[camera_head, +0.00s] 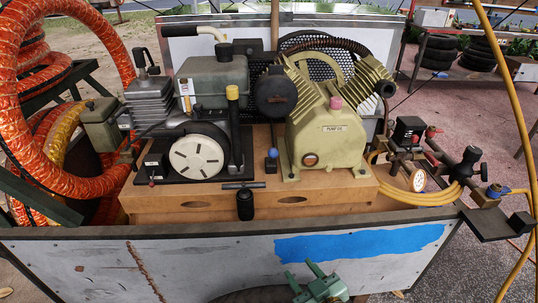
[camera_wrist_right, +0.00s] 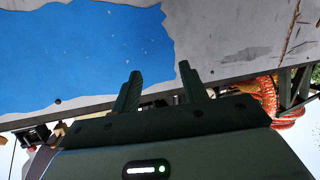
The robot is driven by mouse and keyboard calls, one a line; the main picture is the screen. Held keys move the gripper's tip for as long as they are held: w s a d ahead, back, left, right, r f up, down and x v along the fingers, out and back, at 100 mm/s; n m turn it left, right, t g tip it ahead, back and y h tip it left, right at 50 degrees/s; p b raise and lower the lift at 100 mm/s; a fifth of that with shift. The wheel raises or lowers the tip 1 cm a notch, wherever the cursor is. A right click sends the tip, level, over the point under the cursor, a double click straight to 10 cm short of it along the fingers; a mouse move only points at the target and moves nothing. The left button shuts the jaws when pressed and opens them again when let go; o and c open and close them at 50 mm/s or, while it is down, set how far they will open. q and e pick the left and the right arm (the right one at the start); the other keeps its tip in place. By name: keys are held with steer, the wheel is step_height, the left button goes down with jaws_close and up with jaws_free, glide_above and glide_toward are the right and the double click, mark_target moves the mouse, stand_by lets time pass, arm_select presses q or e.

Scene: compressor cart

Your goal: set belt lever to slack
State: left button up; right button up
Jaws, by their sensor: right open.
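A short lever with a blue knob (camera_head: 272,154) stands between the engine and the compressor on the wooden deck; I cannot tell for sure that it is the belt lever. A black T-handle (camera_head: 245,203) sits at the deck's front edge. A black upright tube with a yellow cap (camera_head: 232,93) stands beside the engine. My right gripper (camera_head: 301,269) is open and empty, low in front of the cart's front panel and well below the levers. In the right wrist view its two fingers (camera_wrist_right: 159,78) are apart, with the blue-painted panel beyond. My left gripper is out of view.
The engine (camera_head: 200,155) is at left and the tan compressor (camera_head: 327,140) at right. The front panel (camera_head: 150,262) has a blue paint patch (camera_head: 360,243). An orange hose (camera_head: 60,180) coils at left. Gauge and yellow hoses (camera_head: 425,190) crowd the right.

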mark_target(275, 157)
steer(key=w+a+r+m+t+y, duration=0.1)
steer(key=w+r+t, duration=0.3)
steer(key=r, duration=0.6)
steer(key=w+a+r+m+t, duration=0.1)
steer(key=w+r+m+t, duration=0.15)
steer(key=r, duration=0.85)
steer(key=shift+n+t, duration=0.35)
steer(key=shift+t, duration=0.1)
steer(key=w+a+b, duration=0.1)
steer(key=w, duration=0.3)
steer(key=w+a+b, duration=0.1)
steer(key=w+b, duration=0.1)
steer(key=w, duration=0.2)
steer(key=w+a+b, duration=0.1)
steer(key=w, duration=0.3)
steer(key=shift+w+a+f+b, duration=0.1)
steer(key=shift+a+f+b, duration=0.05)
steer(key=shift+f+b, duration=0.25)
steer(key=shift+w+a+r+b, duration=0.15)
steer(key=shift+w+r+b, duration=0.15)
steer(key=shift+w+r, duration=0.15)
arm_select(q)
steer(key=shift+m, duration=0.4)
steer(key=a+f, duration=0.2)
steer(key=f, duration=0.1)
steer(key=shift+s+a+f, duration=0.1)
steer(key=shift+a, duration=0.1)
arm_select(e)
steer(key=shift+r, duration=0.1)
